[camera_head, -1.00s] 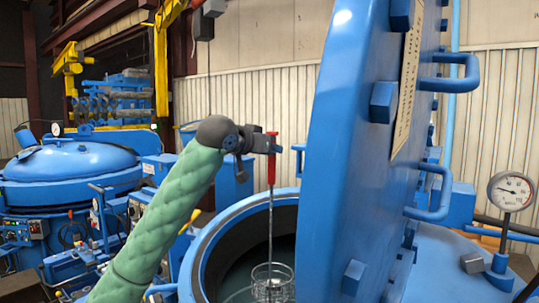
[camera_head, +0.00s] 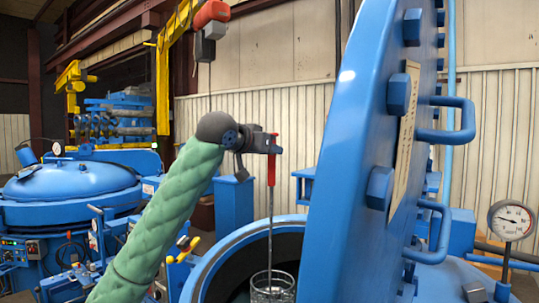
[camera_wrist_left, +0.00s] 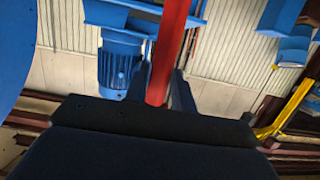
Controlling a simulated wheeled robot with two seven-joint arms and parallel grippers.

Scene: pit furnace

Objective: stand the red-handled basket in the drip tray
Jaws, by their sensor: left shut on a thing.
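My left gripper (camera_head: 270,144) is shut on the red handle (camera_head: 272,165) of the basket. The handle also shows between the fingers in the left wrist view (camera_wrist_left: 167,60). A thin rod runs down from the handle to the wire basket (camera_head: 272,288), which hangs upright inside the mouth of the open blue pit furnace (camera_head: 225,256). The bottom of the basket is cut off by the lower picture edge. The drip tray is not in view. My right gripper is not in view.
The large raised blue lid (camera_head: 350,170) with bolts and handles stands just right of the basket. A pressure gauge (camera_head: 512,220) is at the far right. A second, closed furnace (camera_head: 70,182) stands at the left. An orange hoist (camera_head: 211,13) hangs above.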

